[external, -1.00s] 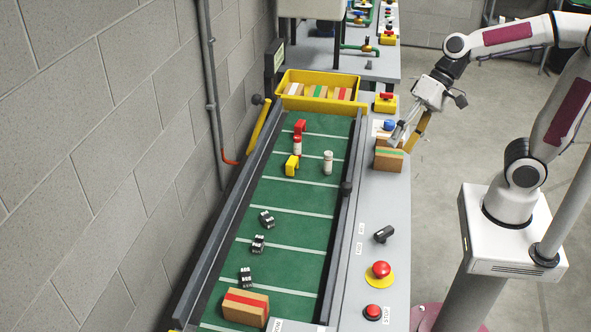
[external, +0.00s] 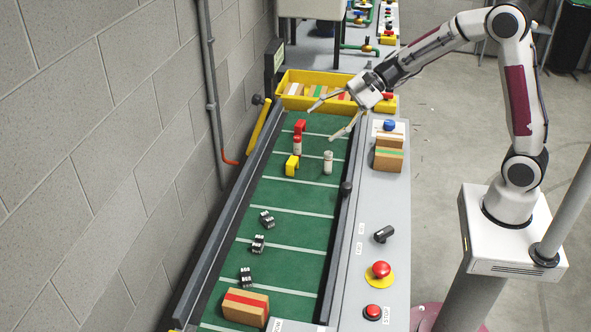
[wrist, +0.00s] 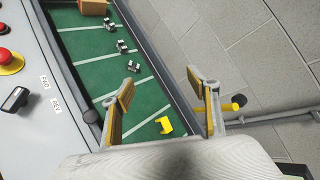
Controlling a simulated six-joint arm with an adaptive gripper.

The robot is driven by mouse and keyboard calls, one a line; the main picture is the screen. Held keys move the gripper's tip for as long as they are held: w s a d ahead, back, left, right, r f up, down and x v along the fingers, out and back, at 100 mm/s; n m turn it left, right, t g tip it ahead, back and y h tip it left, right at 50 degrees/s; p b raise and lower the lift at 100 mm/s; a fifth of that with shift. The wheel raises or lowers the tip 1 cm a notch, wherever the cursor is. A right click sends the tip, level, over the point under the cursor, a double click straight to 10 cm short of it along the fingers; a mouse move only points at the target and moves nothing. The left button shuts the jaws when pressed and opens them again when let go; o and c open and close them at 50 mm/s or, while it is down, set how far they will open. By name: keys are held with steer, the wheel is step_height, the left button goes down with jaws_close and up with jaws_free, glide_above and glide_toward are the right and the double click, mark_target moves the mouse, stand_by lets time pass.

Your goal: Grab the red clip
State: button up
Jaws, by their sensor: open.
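The red clip (external: 300,125) sits on the green conveyor belt (external: 285,210) near its far end, just behind a white bottle with a red band (external: 297,146) in the external view. My gripper (external: 321,125) is open and empty above the far part of the belt, with its fingers pointing left, close to the red clip in the picture. I cannot tell its exact height. In the wrist view my gripper (wrist: 160,72) shows its two fingers spread apart over the belt. The red clip does not show there.
A yellow clip (external: 292,165) and another white bottle (external: 328,162) stand nearby. Several small black-and-white parts (external: 258,243) and a red-taped box (external: 245,307) lie nearer. A yellow bin (external: 293,104) stands at the far end.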

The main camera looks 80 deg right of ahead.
steer(key=w+d+f+m+t+h, duration=0.2)
steer(key=w+d+f+m, duration=0.35)
steer(key=d, duration=0.35)
steer(key=m+t+h, duration=0.2)
steer(key=m+h, duration=0.5)
steer(key=m, duration=0.6)
glide_toward(304, 126)
steer(key=x, duration=0.3)
steer(key=shift+w+d+n, duration=0.1)
steer(key=shift+w+n, duration=0.15)
steer(key=shift+w, duration=0.15)
steer(key=shift+x, duration=1.35)
steer(key=shift+w, duration=0.1)
steer(key=shift+f+x, duration=0.1)
steer(key=shift+x, duration=1.15)
steer(key=shift+f+x, duration=0.15)
steer(key=shift+x, duration=1.1)
steer(key=shift+a, duration=0.2)
steer(key=c, duration=1)
